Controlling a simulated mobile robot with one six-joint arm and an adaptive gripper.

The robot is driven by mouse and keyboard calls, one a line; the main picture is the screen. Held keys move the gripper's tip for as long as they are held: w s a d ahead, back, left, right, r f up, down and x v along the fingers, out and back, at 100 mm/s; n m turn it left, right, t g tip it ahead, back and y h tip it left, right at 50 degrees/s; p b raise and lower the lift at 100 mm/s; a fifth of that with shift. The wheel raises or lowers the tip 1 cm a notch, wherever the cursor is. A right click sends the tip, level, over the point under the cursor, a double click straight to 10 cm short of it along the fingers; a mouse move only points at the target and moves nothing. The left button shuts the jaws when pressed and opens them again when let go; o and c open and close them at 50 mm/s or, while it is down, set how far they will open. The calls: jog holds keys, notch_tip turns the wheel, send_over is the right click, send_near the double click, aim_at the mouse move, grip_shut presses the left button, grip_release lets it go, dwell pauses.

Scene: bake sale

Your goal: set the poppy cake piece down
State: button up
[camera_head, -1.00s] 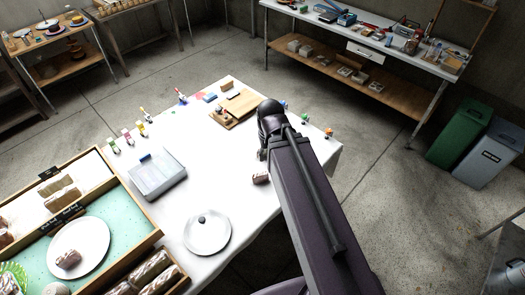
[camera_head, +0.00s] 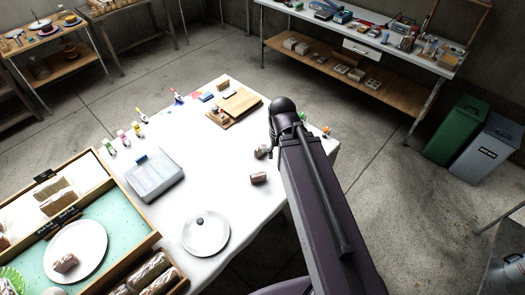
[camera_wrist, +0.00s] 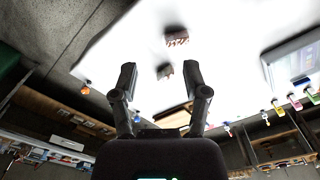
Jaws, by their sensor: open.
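Two small brown cake pieces lie apart on the white-covered table. One cake piece (camera_head: 259,177) is left of my arm, and it also shows in the wrist view (camera_wrist: 177,38). The other cake piece (camera_head: 261,152) lies just beyond it, close to my arm; it shows in the wrist view (camera_wrist: 164,71) between the fingertips. I cannot tell by look which is poppy. My gripper (camera_wrist: 160,78) is open, its two fingers spread, with nothing held. The piece between them appears beyond the tips, apart from both. In the head view the gripper is hidden behind my arm.
The table (camera_head: 215,150) holds a clear-lidded box (camera_head: 154,177), a round lid (camera_head: 206,232), a wooden board (camera_head: 238,104) and small colored bottles along its far left edge. A display case (camera_head: 128,252) stands at lower left. Clear tabletop lies left of the pieces.

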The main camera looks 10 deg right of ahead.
jog(key=shift+o, duration=0.8)
jog(key=n+b, duration=2)
jog(key=n, duration=0.5)
send_over(261, 146)
notch_tip(261, 146, down, 20)
jog(key=shift+a, duration=0.15)
jog(key=shift+s+r, duration=0.1)
notch_tip(261, 146, down, 9)
jog(key=b, duration=0.8)
jog(key=shift+r, duration=0.2)
jog(key=shift+f+b, duration=0.1)
jog(key=shift+b, duration=0.2)
